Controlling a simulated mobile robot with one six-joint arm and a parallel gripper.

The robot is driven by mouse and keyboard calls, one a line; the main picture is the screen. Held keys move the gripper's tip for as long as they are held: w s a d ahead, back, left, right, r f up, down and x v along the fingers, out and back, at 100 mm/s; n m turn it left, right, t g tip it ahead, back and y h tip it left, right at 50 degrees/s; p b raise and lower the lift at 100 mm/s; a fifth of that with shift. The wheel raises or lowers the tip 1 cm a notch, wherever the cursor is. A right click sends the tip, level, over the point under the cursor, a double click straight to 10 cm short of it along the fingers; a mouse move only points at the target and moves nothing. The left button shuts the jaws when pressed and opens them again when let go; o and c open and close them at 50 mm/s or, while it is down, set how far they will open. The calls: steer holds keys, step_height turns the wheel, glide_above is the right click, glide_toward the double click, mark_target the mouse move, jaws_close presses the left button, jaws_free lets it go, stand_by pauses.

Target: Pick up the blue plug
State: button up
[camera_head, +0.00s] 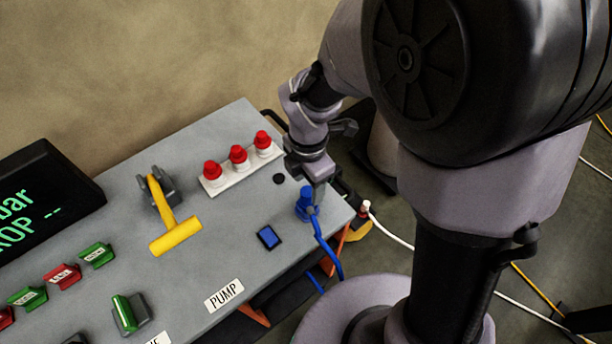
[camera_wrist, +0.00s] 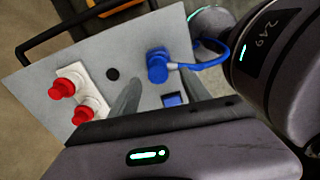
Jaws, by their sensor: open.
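The blue plug (camera_head: 304,204) stands upright on the grey panel near its right edge, with a blue cable running off the front edge. In the wrist view the plug (camera_wrist: 157,66) lies ahead of the fingertips, roughly in line with the gap between them. My gripper (camera_head: 317,188) is pointed down at the plug's side, very close to it. I cannot tell from the head view whether it touches. In the wrist view the two fingers of my gripper (camera_wrist: 160,90) are apart with nothing between them.
A yellow T-handle (camera_head: 176,235) and a PUMP label (camera_head: 224,295) are further left. A white cable (camera_head: 390,232) crosses the floor.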

mark_target(307, 191)
steer(key=f+b, duration=0.1)
steer(key=f, duration=0.1)
steer(key=f+b, duration=0.1)
steer(key=f, duration=0.1)
steer(key=shift+w+f, duration=0.2)
steer(key=shift+f, duration=0.2)
steer(key=shift+r, duration=0.15)
jaws_close()
steer(key=shift+r, duration=0.1)
